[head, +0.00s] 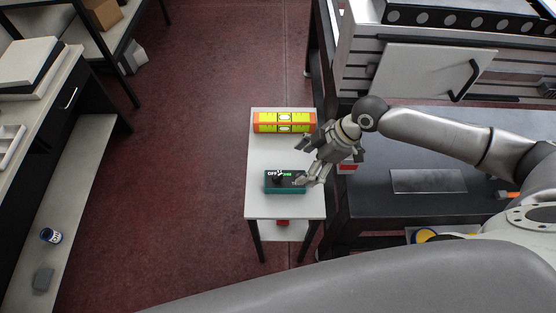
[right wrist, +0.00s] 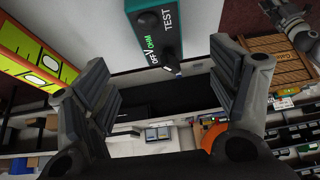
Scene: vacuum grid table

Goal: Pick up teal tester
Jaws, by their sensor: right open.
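The teal tester (head: 285,185) lies on a small white table (head: 262,155), towards its front edge. It has a dark face with a knob and the words OFF, V and OHM. My right gripper (head: 303,161) is open and empty, above the table's right side, just behind and right of the tester. In the right wrist view the tester (right wrist: 158,32) shows at the top, beyond the spread fingers of the gripper (right wrist: 165,90) and not between them.
A yellow and orange level-like object (head: 284,122) lies at the table's back; it shows at the left of the right wrist view (right wrist: 28,52). A dark workbench (head: 400,205) stands right of the table. Red floor (head: 170,160) is free to the left.

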